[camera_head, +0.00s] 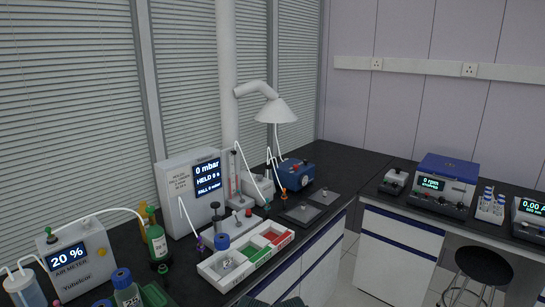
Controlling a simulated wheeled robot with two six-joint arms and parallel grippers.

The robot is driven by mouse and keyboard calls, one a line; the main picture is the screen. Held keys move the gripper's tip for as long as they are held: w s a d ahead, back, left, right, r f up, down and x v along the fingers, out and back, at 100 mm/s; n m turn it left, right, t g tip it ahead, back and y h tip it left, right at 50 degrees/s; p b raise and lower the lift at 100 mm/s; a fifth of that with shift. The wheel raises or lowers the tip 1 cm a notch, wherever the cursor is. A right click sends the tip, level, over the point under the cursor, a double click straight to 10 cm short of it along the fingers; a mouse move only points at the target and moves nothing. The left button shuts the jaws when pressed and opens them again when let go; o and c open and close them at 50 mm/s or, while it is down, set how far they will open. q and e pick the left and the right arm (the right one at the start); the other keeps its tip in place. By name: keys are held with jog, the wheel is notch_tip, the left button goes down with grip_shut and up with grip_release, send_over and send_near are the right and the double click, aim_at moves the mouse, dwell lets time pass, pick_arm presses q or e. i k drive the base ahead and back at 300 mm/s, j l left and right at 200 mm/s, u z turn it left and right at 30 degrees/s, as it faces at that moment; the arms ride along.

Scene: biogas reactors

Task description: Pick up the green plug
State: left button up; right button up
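I cannot pick out the green plug with certainty. A small green piece (163,268) sits on the black bench at the foot of a green bottle (156,240), too small to identify. A larger green object (155,294) is partly cut off at the bottom left. A white tray (207,268) in the middle of the bench has compartments with white, green and red floors. Neither of my grippers is in view.
A white display box (190,190) and an air meter (75,260) stand on the left bench. A blue-capped bottle (126,290) is at the front. A blue device (296,173) and two dark plates are farther back.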

aim_at(49, 229)
jog(key=u, duration=0.4)
jog(key=l+u, duration=0.15)
jog(key=u, duration=0.25)
jog(key=l+u, duration=0.1)
jog(key=u, duration=0.3)
jog(key=l+u, duration=0.1)
jog(key=u, duration=0.35)
jog(key=i, duration=0.05)
